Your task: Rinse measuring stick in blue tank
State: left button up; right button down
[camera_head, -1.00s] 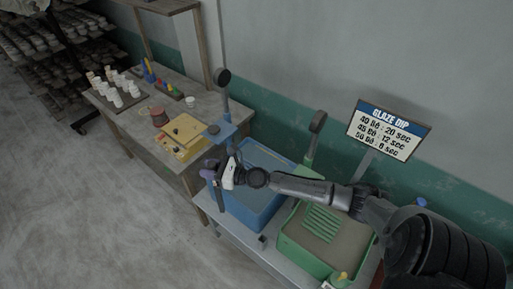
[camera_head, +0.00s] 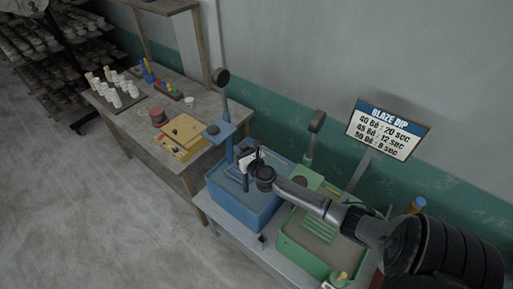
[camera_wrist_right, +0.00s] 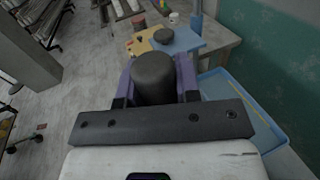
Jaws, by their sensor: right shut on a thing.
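The blue tank (camera_head: 245,210) stands on a grey bench and holds bluish liquid. My right gripper (camera_head: 246,162) is over the tank's back part. In the right wrist view its purple fingers (camera_wrist_right: 154,85) are shut on the dark, round-topped end of the measuring stick (camera_wrist_right: 154,70). In the head view a thin dark length shows below the gripper, toward the liquid. I cannot tell how deep it reaches. The tank's blue edge (camera_wrist_right: 268,118) also shows in the right wrist view. My left gripper is not in view.
A green tank (camera_head: 300,258) with a ribbed rack stands right of the blue one. A blue post with a dark disc (camera_head: 221,76) rises behind the blue tank. A wooden table (camera_head: 205,108) with yellow boards (camera_head: 180,136) and cups is at the left. A glaze sign (camera_head: 388,130) stands behind.

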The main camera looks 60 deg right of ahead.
jog(key=s+d+f+m+g+h, duration=0.2)
jog(key=s+d+m+g+h, duration=0.1)
jog(key=d+h, duration=0.1)
notch_tip(320, 180, down, 28)
jog(key=b, duration=2.6)
jog(key=shift+s+d+m+h, duration=0.25)
jog(key=shift+d+m+h, duration=0.15)
jog(key=shift+f, duration=0.15)
jog(key=shift+f+b, duration=0.9)
jog(key=shift+b, duration=0.15)
jog(key=shift+r, duration=0.1)
